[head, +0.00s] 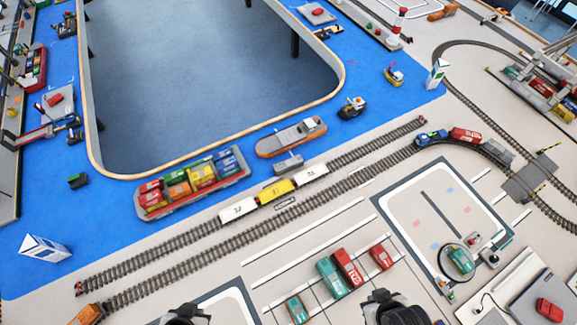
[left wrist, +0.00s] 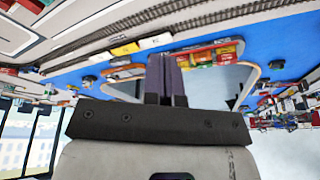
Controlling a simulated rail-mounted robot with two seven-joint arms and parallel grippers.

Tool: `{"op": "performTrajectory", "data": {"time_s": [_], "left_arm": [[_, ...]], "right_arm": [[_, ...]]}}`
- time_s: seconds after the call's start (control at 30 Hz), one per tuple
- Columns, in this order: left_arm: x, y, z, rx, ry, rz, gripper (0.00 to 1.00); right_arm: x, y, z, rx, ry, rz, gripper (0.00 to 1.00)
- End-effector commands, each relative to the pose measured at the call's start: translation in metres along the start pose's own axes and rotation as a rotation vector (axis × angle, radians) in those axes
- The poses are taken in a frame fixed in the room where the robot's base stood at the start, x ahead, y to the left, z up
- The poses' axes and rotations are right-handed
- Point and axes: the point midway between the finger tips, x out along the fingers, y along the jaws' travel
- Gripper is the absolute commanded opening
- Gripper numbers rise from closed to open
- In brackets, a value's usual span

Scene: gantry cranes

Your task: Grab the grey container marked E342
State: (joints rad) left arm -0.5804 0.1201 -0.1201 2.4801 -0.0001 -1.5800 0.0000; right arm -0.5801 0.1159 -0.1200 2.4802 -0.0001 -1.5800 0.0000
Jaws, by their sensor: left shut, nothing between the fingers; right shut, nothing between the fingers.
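A small grey container (head: 288,163) lies on the quay between the grey-decked orange ship and the row of white and yellow wagons. Its marking is too small to read, so I cannot confirm E342. My left gripper (head: 187,315) shows at the bottom edge of the head view, well below and left of the container. In the left wrist view its fingers (left wrist: 166,78) are together and empty. My right gripper (head: 393,308) is at the bottom edge, right of the left one, shut and empty. Both are apart from the container.
The orange ship (head: 291,136) and the loaded container ship (head: 193,184) lie near the container. White and yellow wagons (head: 275,191) stand on the track beside it. A grey wagon (head: 497,152) is at right.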

Motion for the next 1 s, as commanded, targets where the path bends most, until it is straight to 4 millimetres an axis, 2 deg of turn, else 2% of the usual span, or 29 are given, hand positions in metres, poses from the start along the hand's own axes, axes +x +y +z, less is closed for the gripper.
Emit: {"op": "performTrajectory", "data": {"time_s": [0.1,0.9,1.0], "left_arm": [[0.0,0.0,0.0,0.0,0.0,0.0,0.0],[0.0,0.0,-0.0001,0.0,0.0,0.0,0.77],[0.0,0.0,-0.0001,0.0,0.0,0.0,0.78]], "right_arm": [[0.0,-0.0004,-0.0002,0.001,0.0,-0.001,0.0],[0.0001,0.0026,0.0005,-0.009,-0.001,0.007,0.0],[0.0001,0.0026,0.0005,-0.008,-0.001,0.007,0.0]]}}
